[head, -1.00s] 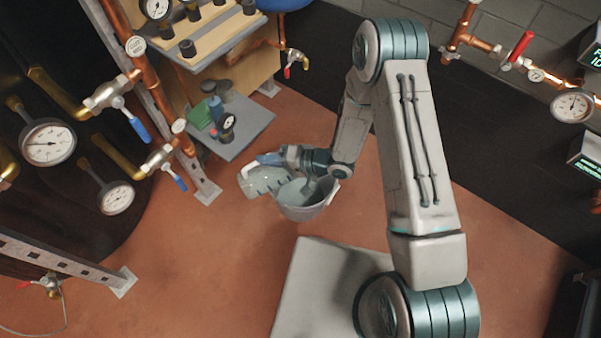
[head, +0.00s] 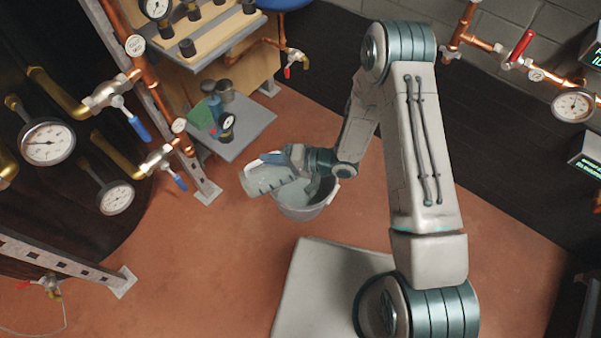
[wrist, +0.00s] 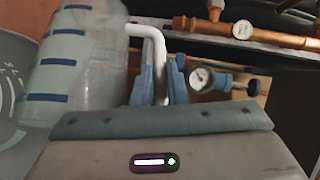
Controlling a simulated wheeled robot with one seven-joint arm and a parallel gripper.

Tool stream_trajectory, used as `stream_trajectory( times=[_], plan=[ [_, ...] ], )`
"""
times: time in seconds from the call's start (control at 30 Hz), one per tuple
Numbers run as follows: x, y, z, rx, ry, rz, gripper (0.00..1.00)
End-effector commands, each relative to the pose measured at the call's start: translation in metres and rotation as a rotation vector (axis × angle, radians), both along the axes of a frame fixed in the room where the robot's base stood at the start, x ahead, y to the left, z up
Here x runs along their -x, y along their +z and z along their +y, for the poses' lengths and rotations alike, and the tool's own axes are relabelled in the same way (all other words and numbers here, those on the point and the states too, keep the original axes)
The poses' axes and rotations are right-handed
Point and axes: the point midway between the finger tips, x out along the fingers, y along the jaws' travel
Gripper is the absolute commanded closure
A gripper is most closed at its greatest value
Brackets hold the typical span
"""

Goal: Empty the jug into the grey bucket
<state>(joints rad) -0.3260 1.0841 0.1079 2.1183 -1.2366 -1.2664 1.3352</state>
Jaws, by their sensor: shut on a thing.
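The jug (head: 262,180) is clear with dark graduation marks. In the head view it is tilted on its side at the left rim of the grey bucket (head: 302,212), overlapping it. My gripper (head: 277,158) is shut on the jug's white handle (wrist: 150,34). In the wrist view the jug (wrist: 82,65) shows blue bands, left of my blue fingers (wrist: 160,82), and part of the bucket (wrist: 14,85) shows at the left edge. My wrist covers part of the bucket's opening. I cannot tell how much liquid is in either.
A low grey shelf (head: 246,138) with a green box, blue bottle and gauge stands behind the bucket. Copper pipes, valves and gauges (head: 47,143) line the left. A pale platform (head: 312,290) is in front. Red-brown floor (head: 200,250) is clear to the left.

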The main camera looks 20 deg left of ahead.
Motion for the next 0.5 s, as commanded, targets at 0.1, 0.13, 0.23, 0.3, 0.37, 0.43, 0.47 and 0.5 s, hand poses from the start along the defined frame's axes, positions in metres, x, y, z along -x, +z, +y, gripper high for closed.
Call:
stream_trajectory(
  times=[0.1, 0.13, 0.23, 0.3, 0.37, 0.43, 0.47, 0.5],
  plan=[
    [-0.0012, 0.0002, -0.001, -0.006, -0.001, 0.003, 1.0],
    [-0.0014, 0.0001, -0.0013, -0.008, -0.001, 0.004, 1.0],
    [-0.0021, 0.0, -0.0022, -0.01, 0.0, 0.008, 1.0],
    [-0.0024, 0.0, -0.0028, -0.013, 0.0, 0.009, 1.0],
    [-0.0027, -0.0001, -0.0032, -0.015, 0.0, 0.011, 1.0],
    [-0.0031, -0.0002, -0.0038, -0.018, 0.0, 0.014, 1.0],
    [-0.0032, -0.0002, -0.0038, -0.019, 0.0, 0.014, 1.0],
    [-0.0034, -0.0003, -0.0042, -0.02, 0.0, 0.015, 1.0]
  ],
)
